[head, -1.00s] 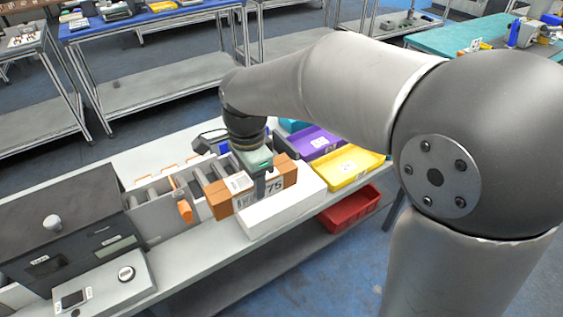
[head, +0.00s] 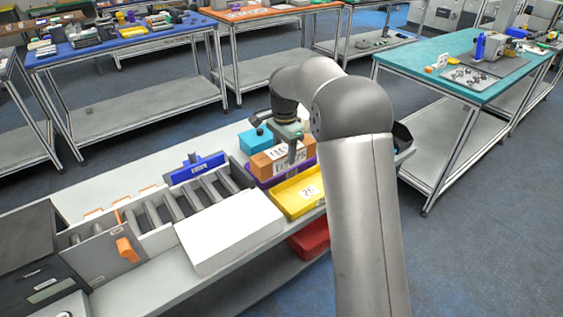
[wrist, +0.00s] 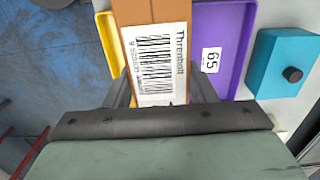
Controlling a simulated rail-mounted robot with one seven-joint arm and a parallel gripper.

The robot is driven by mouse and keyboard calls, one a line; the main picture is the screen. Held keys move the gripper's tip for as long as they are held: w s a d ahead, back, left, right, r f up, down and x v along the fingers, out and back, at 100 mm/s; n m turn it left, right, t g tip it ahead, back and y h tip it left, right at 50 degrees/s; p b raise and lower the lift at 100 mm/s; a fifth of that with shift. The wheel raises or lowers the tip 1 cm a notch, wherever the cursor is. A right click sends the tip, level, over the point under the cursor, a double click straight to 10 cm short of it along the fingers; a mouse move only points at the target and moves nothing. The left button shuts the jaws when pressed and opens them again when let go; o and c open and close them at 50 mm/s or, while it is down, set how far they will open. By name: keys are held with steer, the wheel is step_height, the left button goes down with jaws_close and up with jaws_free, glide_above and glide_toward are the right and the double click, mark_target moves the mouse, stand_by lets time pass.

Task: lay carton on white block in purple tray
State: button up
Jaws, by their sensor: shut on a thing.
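My gripper (head: 291,150) is shut on the brown carton (head: 262,166); its fingers also show in the wrist view (wrist: 160,90). The carton (wrist: 155,12) bears a white barcode label facing the wrist camera. In the head view it is over the purple tray (head: 252,179), hiding most of it. In the wrist view the purple tray (wrist: 236,35), with a label reading 65, shows to the right of the carton. I cannot tell whether the carton touches the tray. The white block (head: 232,232) stands on the bench with its top bare.
The yellow tray (head: 290,203) lies between the white block and the purple tray. A teal box (head: 255,139) stands beyond the purple tray. A roller rack (head: 180,203) and a blue device (head: 195,168) are to the left. A red bin (head: 309,239) is below.

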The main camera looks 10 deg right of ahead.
steer(key=w+f+p, duration=0.1)
steer(key=w+f, duration=0.2)
steer(key=w, duration=0.1)
steer(key=w+d+f+p, duration=0.1)
steer(key=w+f+p, duration=0.1)
steer(key=w+f, duration=0.1)
steer(key=w+f+p, duration=0.1)
steer(key=w+f, duration=0.1)
steer(key=w, duration=0.3)
steer(key=shift+w+d+f, duration=0.2)
steer(key=shift+f, duration=0.2)
steer(key=shift+w+f, duration=0.2)
steer(key=shift+f, duration=0.15)
steer(key=shift+f+p, duration=0.5)
steer(key=shift+f, duration=1)
steer(key=shift+f, duration=0.2)
steer(key=o, duration=1.3)
steer(key=shift+r, duration=0.1)
